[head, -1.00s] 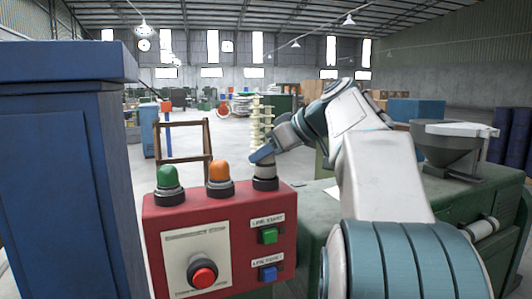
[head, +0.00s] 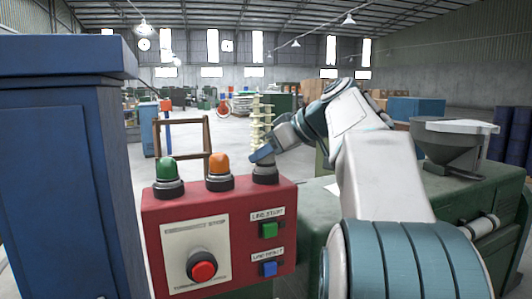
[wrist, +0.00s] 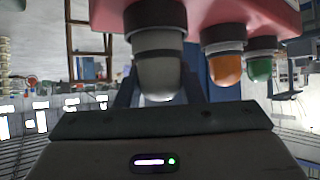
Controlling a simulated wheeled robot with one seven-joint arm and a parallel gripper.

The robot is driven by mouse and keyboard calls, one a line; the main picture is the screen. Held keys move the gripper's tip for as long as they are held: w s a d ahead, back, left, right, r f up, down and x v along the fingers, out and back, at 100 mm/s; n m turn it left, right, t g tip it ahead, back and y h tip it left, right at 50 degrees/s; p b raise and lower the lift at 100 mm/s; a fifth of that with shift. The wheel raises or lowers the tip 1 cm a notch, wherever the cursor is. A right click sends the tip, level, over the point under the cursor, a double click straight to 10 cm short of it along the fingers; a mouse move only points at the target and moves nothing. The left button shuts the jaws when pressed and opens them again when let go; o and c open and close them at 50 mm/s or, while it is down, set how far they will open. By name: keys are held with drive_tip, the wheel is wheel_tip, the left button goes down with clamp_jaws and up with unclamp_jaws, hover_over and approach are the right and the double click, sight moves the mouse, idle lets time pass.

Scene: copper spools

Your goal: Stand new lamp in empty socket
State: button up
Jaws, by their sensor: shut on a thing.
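The red control box (head: 185,215) has a row of lamps on top: a green lamp (head: 168,169), an orange lamp (head: 219,165) and, at the right end, a dark socket (head: 265,174). My gripper (head: 262,155) is at that right-hand socket. The wrist view is upside down. In it, my gripper (wrist: 158,84) is shut on a pale grey lamp (wrist: 157,72), a finger on each side. The lamp is in line with the black socket collar (wrist: 155,14), in the row with the orange lamp (wrist: 226,69) and green lamp (wrist: 260,68). I cannot tell whether it is fully seated.
A blue cabinet (head: 60,180) stands close on the left. A green machine (head: 470,205) with a grey hopper (head: 450,145) is on the right. The box front carries a red stop button (head: 203,267), a green button (head: 269,230) and a blue button (head: 269,268).

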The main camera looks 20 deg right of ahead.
drive_tip(key=shift+f, duration=0.25)
idle(0.3)
drive_tip(key=o, duration=1.1)
drive_tip(key=shift+r, duration=0.1)
drive_tip(key=v, duration=1.3)
drive_tip(key=shift+s+d+r, duration=0.1)
drive_tip(key=shift+s+d, duration=0.05)
drive_tip(key=shift+s, duration=0.15)
